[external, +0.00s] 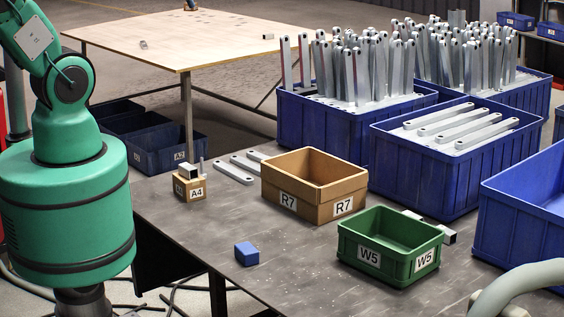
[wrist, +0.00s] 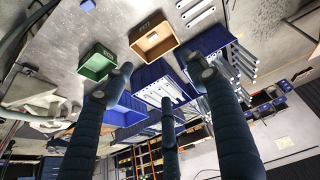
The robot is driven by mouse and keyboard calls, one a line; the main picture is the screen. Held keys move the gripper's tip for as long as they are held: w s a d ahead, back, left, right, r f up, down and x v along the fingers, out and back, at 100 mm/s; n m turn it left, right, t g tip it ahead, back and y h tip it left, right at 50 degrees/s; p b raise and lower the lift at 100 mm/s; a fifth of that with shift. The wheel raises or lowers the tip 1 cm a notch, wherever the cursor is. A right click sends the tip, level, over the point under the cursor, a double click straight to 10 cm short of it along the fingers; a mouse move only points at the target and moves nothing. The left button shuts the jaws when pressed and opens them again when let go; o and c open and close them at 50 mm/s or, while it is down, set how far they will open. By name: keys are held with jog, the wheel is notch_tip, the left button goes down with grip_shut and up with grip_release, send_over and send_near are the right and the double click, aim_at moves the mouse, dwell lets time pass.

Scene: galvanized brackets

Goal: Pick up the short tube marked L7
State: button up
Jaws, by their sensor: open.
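I cannot read the mark L7 on anything. A short square silvery tube (external: 448,236) lies on the dark table behind the green bin, partly hidden by it. Another short square tube (external: 189,171) rests on the small wooden box marked A4 (external: 190,188). Neither tube shows a readable mark of its own. My gripper (wrist: 160,78) shows in the wrist view as dark fingers spread wide apart, open and empty. It is away from both tubes. In the external view my green arm is at the left, and the gripper is out of frame.
A tan box R7 (external: 316,205), a green bin W5 (external: 389,267) and a blue block (external: 247,254) stand on the table (external: 205,237). Large blue crates (external: 423,175) of brackets fill the right. The front left table is mostly clear.

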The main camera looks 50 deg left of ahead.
jog(key=w+d+f+n+g, duration=0.1)
jog(key=w+d+f+n, duration=0.4)
jog(key=w, duration=0.6)
jog(key=w+d+f+n+g, duration=0.1)
jog(key=w+d+f, duration=0.2)
jog(key=w+d, duration=0.5)
jog(key=w+d+f+n+g, duration=0.1)
jog(key=w+d+f+n, duration=0.25)
jog(key=w, duration=0.95)
jog(key=w+d+f+n, duration=0.2)
jog(key=d+f, duration=0.4)
jog(key=f, duration=0.5)
jog(key=w+d+f+n+g, duration=0.1)
jog(key=w+d+f, duration=0.4)
jog(key=f, duration=0.6)
jog(key=w+d+f+n+g+p, duration=0.1)
jog(key=w+d+f+n, duration=0.2)
jog(key=d+f, duration=0.6)
jog(key=shift+w+f+n, duration=0.15)
jog(key=shift+w+f, duration=0.15)
jog(key=shift+f, duration=0.4)
jog(key=shift+w+f+n, duration=0.1)
jog(key=shift+w+f, duration=0.2)
jog(key=shift+f, duration=0.4)
jog(key=shift+f, duration=0.1)
jog(key=b, duration=0.1)
send_over(414, 214)
notch_tip(414, 214, down, 8)
jog(key=shift+f, duration=0.25)
